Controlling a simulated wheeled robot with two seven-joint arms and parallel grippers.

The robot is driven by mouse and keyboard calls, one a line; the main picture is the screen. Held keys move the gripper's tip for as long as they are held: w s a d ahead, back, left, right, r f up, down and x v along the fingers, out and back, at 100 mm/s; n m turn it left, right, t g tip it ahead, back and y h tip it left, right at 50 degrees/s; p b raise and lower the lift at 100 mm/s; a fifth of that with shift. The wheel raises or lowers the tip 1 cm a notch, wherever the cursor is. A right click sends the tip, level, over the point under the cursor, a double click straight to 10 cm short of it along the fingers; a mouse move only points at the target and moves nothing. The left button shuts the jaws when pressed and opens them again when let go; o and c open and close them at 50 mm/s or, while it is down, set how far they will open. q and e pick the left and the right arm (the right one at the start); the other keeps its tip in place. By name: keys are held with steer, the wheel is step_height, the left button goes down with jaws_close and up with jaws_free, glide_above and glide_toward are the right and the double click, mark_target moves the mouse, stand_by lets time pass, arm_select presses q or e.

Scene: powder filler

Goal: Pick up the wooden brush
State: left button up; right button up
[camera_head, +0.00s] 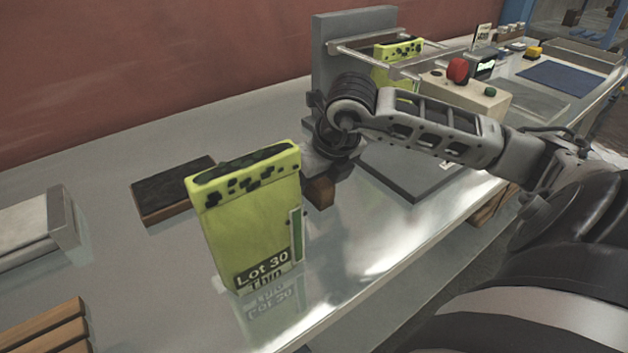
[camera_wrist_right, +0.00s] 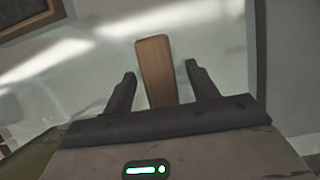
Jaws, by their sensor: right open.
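A wooden piece, which looks like the brush (camera_head: 321,191), is partly hidden behind the lime-green "Lot 30" bag in the head view. In the right wrist view its plain brown brush handle (camera_wrist_right: 155,68) lies between my fingers, with a gap on each side. Its bristles cannot be made out. My right gripper (camera_wrist_right: 160,72) is open around the handle and not closed on it. In the head view the right gripper (camera_head: 322,163) is at the brush, its fingers mostly hidden by the bag. My left gripper is out of view.
The upright lime-green bag (camera_head: 250,220) stands just left of my right gripper. A dark wood-edged block (camera_head: 172,190) lies behind it. A grey stand (camera_head: 415,170) and a control box with a red button (camera_head: 465,98) are to the right. Wooden slats (camera_head: 45,330) lie front left.

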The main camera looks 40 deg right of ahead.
steer(key=shift+f, duration=0.15)
steer(key=shift+c, duration=0.4)
steer(key=c, duration=1)
